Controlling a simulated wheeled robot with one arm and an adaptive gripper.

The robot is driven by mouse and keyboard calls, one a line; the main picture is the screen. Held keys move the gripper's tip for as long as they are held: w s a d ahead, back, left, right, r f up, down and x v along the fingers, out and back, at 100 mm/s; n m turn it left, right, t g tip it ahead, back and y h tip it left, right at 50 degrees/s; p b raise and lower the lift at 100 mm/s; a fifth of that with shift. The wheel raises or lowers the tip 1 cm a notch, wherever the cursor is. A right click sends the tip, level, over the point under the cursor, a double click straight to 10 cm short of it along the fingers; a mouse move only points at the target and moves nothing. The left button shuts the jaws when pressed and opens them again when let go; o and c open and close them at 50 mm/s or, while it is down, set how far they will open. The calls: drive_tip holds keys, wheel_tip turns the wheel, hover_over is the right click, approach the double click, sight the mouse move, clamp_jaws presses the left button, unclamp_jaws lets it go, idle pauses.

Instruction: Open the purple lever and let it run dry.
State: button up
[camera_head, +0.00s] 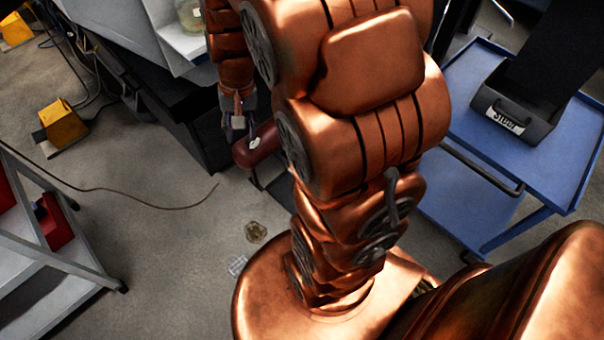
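I cannot make out a purple lever in this view. My gripper (238,119) hangs at the end of my copper-coloured arm, left of the arm's thick links, with its grey fingers pointing down. It is too small to tell whether it is open or shut, and I see nothing clearly held in it. A dark red rounded body (262,146) with a small whitish round spot is just below and right of the gripper, partly hidden by my arm. I cannot tell whether the gripper touches it.
A blue cart (467,208) carries a black bin (517,118) labelled "Steel" on the right. A grey shelf cart (55,258) stands at lower left. A yellow pedal box (64,124) and a brown cable (140,192) lie on the floor. A clear jar (191,15) is at the top.

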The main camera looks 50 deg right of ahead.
drive_tip(key=w+d+f+m+b, duration=0.25)
drive_tip(key=d+f+b, duration=0.2)
drive_tip(key=f, duration=0.45)
drive_tip(key=w+d+f+m+t+b, duration=0.1)
drive_tip(key=w+d+f+m+b, duration=0.1)
drive_tip(key=w+d+f+b, duration=0.5)
drive_tip(key=d+f+m+b, duration=0.15)
drive_tip(key=d+f, duration=0.25)
drive_tip(key=f, duration=0.7)
drive_tip(key=shift+w+d+f+m+t+h+b, duration=0.2)
drive_tip(key=shift+d+f+m+b, duration=0.7)
drive_tip(key=shift+d+f+b, duration=2.95)
drive_tip(key=shift+s+d+f+m+t+h+b, duration=0.15)
drive_tip(key=shift+d+f+m+h+b, duration=0.55)
drive_tip(key=shift+f, duration=6.1)
drive_tip(key=shift+w+d+f+m+t+y+b, duration=0.2)
drive_tip(key=shift+d+f+m+b, duration=1.55)
drive_tip(key=shift+f, duration=3.55)
drive_tip(key=shift+d+n, duration=0.65)
drive_tip(key=shift+d, duration=0.35)
clamp_jaws()
